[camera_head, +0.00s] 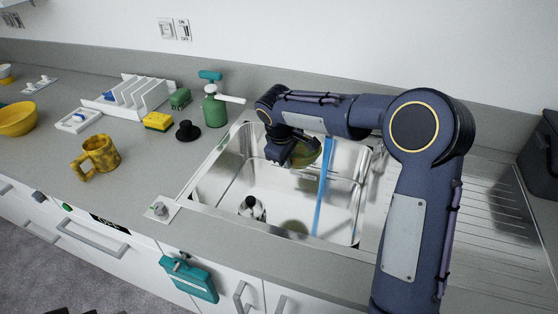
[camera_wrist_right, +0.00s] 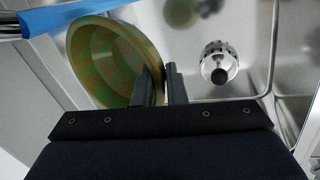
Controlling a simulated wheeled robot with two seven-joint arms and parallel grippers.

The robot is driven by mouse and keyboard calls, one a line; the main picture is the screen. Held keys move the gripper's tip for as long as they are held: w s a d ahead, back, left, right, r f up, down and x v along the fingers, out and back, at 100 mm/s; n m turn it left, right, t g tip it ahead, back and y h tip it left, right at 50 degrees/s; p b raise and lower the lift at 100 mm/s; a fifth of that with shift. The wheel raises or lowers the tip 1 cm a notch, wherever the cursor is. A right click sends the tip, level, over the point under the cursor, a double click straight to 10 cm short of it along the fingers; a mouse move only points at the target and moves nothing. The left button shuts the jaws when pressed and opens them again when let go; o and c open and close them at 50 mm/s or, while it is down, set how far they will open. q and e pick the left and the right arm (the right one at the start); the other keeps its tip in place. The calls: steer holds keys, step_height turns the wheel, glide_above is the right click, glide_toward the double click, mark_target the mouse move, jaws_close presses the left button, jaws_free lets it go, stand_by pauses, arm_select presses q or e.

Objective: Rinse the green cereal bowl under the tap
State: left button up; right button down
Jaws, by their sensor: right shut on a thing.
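My right gripper (camera_head: 290,160) is over the left part of the steel sink (camera_head: 340,210), shut on the rim of the green cereal bowl (camera_head: 307,154). In the right wrist view, the fingers (camera_wrist_right: 162,84) pinch the edge of the bowl (camera_wrist_right: 105,58), which is green with brownish patches and tilted, its inside showing. A straight blue strip (camera_head: 323,190), which looks like running water, drops into the sink just right of the bowl. It also shows in the right wrist view (camera_wrist_right: 68,17). The tap is mostly hidden behind my arm. My left gripper is out of view.
A strainer-like metal piece (camera_wrist_right: 219,63) lies in the sink. A ribbed drainer (camera_head: 490,210) is on the right. On the left counter stand a yellow mug (camera_head: 101,153), a black knob-like object (camera_head: 187,131), a sponge (camera_head: 158,121), a green bottle (camera_head: 214,108) and a white rack (camera_head: 130,97).

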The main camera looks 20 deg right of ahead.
mark_target(303, 156)
steer(key=shift+w+d+f, duration=0.15)
steer(key=shift+d, duration=0.55)
steer(key=shift+w+d+f, duration=0.1)
steer(key=shift+w+d, duration=0.1)
steer(key=shift+d, duration=0.55)
steer(key=shift+w+d+f, duration=0.15)
steer(key=shift+d, duration=0.55)
steer(key=shift+s, duration=0.25)
steer(key=shift+s+d, duration=0.15)
steer(key=shift+s, duration=0.2)
steer(key=shift+w, duration=0.15)
steer(key=shift+w+a+p, duration=0.2)
steer(key=shift+w+p, duration=0.1)
steer(key=shift+w, duration=0.15)
steer(key=shift+s+d, duration=0.1)
steer(key=shift+s, duration=0.1)
steer(key=shift+s, duration=0.4)
